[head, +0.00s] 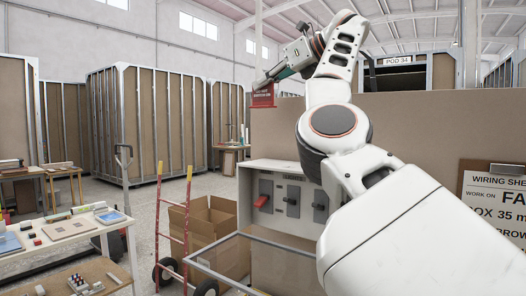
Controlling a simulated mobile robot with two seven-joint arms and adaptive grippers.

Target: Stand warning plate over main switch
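The red warning plate (263,97) with small light lettering hangs upright at the tip of my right gripper (267,81), near the top left corner of the tan panel in the picture. The gripper is shut on its upper edge. The switch box (251,181) stands below, its front showing several switches. The main switch with a red handle (261,202) is at its left, well below the plate and apart from it. Dark-handled switches (292,199) sit to its right. My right arm hides the box's right part. My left gripper is out of view.
A tan panel (420,125) stands behind the box. A clear-sided frame (285,262) is in front of it. A cardboard box (208,218) and red hand truck (173,228) stand left. A cluttered white table (75,232) is further left. A clipboard (492,205) is at right.

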